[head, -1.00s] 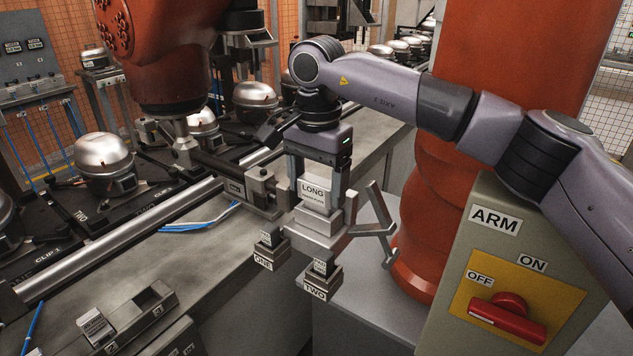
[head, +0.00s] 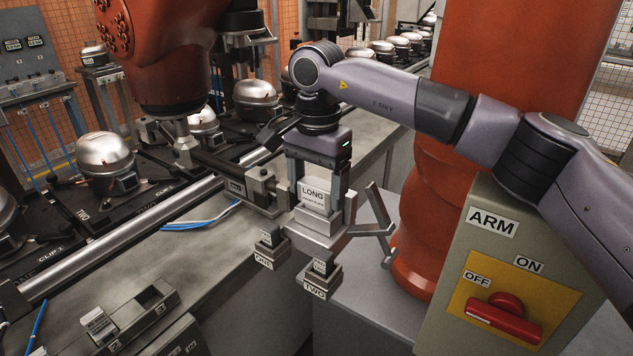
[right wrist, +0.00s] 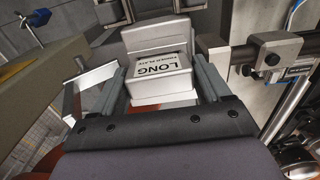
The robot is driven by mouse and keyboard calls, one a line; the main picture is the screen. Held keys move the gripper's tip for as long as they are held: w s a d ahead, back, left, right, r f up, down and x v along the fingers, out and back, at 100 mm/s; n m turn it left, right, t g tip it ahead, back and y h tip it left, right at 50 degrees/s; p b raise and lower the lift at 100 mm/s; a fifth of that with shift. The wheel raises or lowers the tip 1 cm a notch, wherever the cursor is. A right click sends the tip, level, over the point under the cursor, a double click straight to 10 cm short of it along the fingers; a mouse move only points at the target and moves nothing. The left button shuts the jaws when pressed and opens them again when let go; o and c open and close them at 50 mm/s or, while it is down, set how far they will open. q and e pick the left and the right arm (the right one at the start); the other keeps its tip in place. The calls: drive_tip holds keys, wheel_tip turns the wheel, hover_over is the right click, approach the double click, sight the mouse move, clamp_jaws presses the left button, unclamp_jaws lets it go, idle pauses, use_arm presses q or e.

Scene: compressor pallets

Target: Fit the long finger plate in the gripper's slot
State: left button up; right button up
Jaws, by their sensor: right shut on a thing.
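The long finger plate (head: 314,196) is a pale block with a LONG label. My right gripper (head: 316,205) is shut on it, with a finger on either side. The plate sits at the grey metal slot block (head: 318,226) of the big orange arm's gripper; whether it is fully seated I cannot tell. In the right wrist view the long finger plate (right wrist: 160,72) shows between my two fingers, its label upside down, against the grey block. My left gripper is not in view.
A bent metal bracket (head: 378,228) juts out to the right. The ARM switch box (head: 500,270) stands at the right, its red handle by OFF. A tray (head: 135,318) lies at the lower left.

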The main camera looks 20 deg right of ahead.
drive_tip(key=shift+r, duration=0.25)
drive_tip(key=shift+d, duration=0.1)
idle(0.5)
idle(1.2)
drive_tip(key=shift+f, duration=0.55)
